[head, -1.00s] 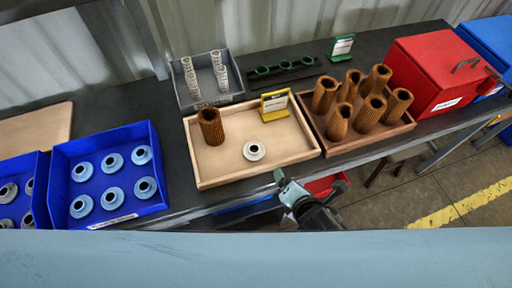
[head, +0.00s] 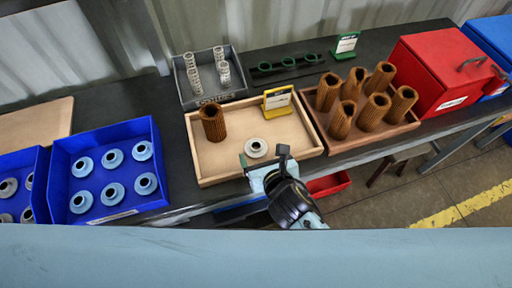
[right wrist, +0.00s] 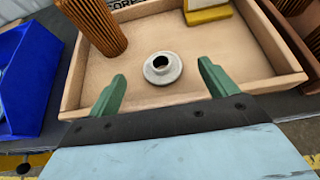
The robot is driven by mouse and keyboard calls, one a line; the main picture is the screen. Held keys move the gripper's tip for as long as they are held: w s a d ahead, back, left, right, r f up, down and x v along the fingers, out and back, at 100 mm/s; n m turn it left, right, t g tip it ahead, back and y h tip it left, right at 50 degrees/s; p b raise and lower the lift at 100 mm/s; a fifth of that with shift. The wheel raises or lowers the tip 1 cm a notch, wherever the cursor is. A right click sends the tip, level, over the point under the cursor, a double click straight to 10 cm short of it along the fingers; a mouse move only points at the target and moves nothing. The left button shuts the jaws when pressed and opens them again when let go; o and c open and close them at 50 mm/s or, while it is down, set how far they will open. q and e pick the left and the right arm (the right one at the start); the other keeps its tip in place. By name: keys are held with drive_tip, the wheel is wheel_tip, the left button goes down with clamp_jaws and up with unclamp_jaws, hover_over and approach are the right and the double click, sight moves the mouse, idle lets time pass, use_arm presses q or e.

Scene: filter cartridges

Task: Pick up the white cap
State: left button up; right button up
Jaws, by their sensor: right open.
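The white cap (head: 256,148) lies flat in the light wooden tray (head: 222,178), near the middle of its front half. It is a round disc with a raised ring and a dark hole. In the right wrist view the cap (right wrist: 162,68) is ahead of my right gripper, between the lines of its two green fingers. My right gripper (head: 263,160) is open and empty, over the tray's front edge, just short of the cap. The right gripper also shows in the wrist view (right wrist: 160,88). My left gripper is not in view.
A brown pleated cartridge (head: 212,123) stands in the tray left of the cap, and a yellow sign (head: 277,102) stands behind it. A brown tray (head: 362,147) of cartridges is at the right. A blue bin (head: 70,172) of blue caps is at the left.

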sight(256, 146)
drive_tip(key=x, duration=0.2)
drive_tip(key=b+x, duration=0.1)
drive_tip(key=x, duration=0.1)
drive_tip(key=shift+s+f, duration=0.1)
drive_tip(key=shift+f, duration=0.3)
drive_tip(key=shift+w+a+f, duration=0.2)
drive_tip(key=shift+w+f, duration=0.05)
drive_tip(key=shift+w, duration=0.25)
drive_tip(key=c, duration=1.1)
